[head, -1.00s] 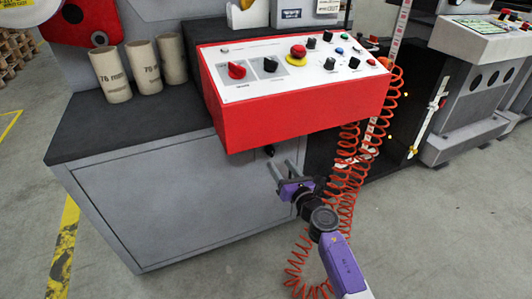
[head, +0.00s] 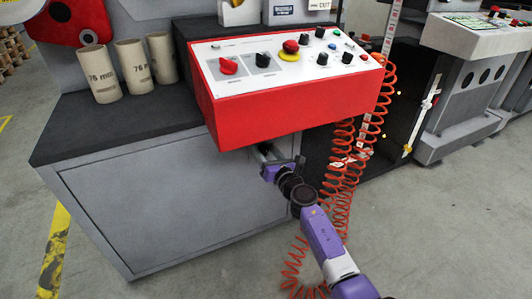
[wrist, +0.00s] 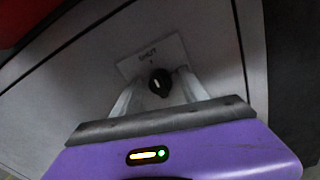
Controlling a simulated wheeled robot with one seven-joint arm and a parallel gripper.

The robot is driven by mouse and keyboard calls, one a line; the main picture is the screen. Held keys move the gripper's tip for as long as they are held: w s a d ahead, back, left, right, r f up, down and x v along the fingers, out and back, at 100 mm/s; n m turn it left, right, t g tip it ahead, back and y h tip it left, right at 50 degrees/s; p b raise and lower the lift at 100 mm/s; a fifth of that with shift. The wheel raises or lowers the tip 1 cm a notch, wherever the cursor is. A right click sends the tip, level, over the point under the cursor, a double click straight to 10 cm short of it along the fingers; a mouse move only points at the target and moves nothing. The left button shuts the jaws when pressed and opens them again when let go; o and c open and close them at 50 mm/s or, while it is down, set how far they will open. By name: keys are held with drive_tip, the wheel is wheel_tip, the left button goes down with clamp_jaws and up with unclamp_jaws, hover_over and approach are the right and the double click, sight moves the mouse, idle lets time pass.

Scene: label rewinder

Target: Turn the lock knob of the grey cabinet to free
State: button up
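The grey cabinet (head: 180,190) stands under the red control box. Its black lock knob (wrist: 160,83) shows in the wrist view, with a pale pointer line that looks nearly upright. A light plate (wrist: 152,55) with small lettering, hard to read, lies behind the knob. My gripper (wrist: 158,88) is open, with one finger to each side of the knob. A gap shows on the left side; whether the right finger touches the knob I cannot tell. In the head view my gripper (head: 268,152) is at the cabinet's upper right, just below the red box, and hides the knob.
The red control box (head: 300,107) overhangs close above my gripper. Orange coiled cables (head: 340,180) hang just right of my arm. Several cardboard cores (head: 132,68) stand on the dark cabinet top.

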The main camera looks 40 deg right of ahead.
clamp_jaws()
drive_tip(key=shift+m, duration=0.4)
drive_tip(key=m+p, duration=0.1)
drive_tip(key=m, duration=0.2)
drive_tip(key=shift+m, duration=0.4)
drive_tip(key=m+p, duration=0.1)
drive_tip(key=m, duration=0.3)
drive_tip(key=shift+d+m+p, duration=0.1)
drive_tip(key=shift+m+p, duration=0.2)
drive_tip(key=m+p, duration=0.1)
drive_tip(key=m, duration=0.3)
drive_tip(key=m+p, duration=0.1)
drive_tip(key=m, duration=0.3)
drive_tip(key=shift+f, duration=0.15)
drive_tip(key=shift+m+p, duration=0.3)
drive_tip(key=shift+m, duration=0.2)
